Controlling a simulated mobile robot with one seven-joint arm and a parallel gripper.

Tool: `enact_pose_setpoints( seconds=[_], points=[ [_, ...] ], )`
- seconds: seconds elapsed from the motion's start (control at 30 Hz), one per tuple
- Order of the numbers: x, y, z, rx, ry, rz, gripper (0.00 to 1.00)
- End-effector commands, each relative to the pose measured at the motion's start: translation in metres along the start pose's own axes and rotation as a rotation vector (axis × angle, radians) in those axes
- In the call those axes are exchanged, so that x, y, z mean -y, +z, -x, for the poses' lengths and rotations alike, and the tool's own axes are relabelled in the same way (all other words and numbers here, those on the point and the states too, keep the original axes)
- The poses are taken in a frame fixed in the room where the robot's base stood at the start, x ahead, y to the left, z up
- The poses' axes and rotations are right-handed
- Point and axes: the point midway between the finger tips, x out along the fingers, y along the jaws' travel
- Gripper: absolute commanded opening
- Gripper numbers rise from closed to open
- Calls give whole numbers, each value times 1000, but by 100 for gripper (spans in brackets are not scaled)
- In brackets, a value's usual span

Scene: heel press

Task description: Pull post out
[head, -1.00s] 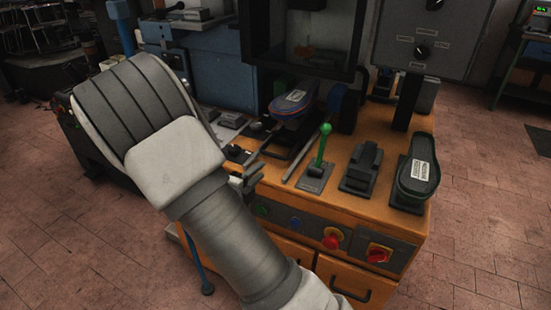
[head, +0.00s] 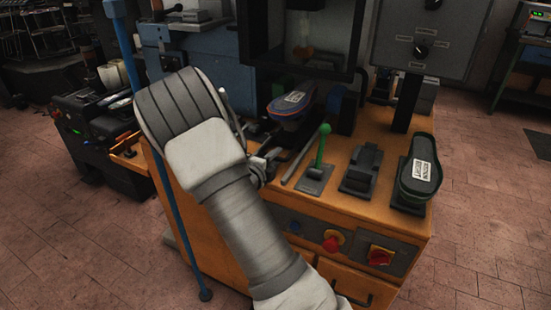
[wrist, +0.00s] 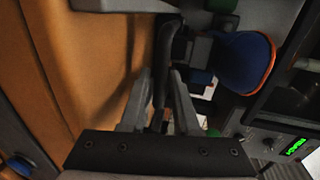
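My gripper (wrist: 161,78) shows in the wrist view with two grey fingers apart. A black bar-like handle (wrist: 170,45) lies in line with the gap between them; I cannot tell whether either finger touches it. In the head view my gripper (head: 259,168) is at the front left of the orange bench, partly hidden by my wrist. The blue shoe form (head: 292,103) with an orange rim sits on a dark post assembly (head: 288,128) just behind it. The shoe form also shows in the wrist view (wrist: 246,62). The post's lower part is mostly hidden.
A green-knobbed lever (head: 320,150), a black pedal-like block (head: 361,168) and a dark sole form (head: 420,172) stand right of my gripper on the orange bench (head: 345,205). A blue pole (head: 165,170) stands left of my arm. The press frame rises behind.

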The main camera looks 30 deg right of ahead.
Motion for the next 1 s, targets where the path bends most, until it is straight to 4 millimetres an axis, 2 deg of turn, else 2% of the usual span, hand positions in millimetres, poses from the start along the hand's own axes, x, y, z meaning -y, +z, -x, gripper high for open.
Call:
enact_pose_setpoints(
  seconds=[0.03, 0.17, 1.0],
  points=[
    [0, 0, 0, 0, 0, 0, 22],
    [0, 0, 0, 0, 0, 0, 0],
    [0, 0, 1, 0, 0, -1, 0]
  ],
)
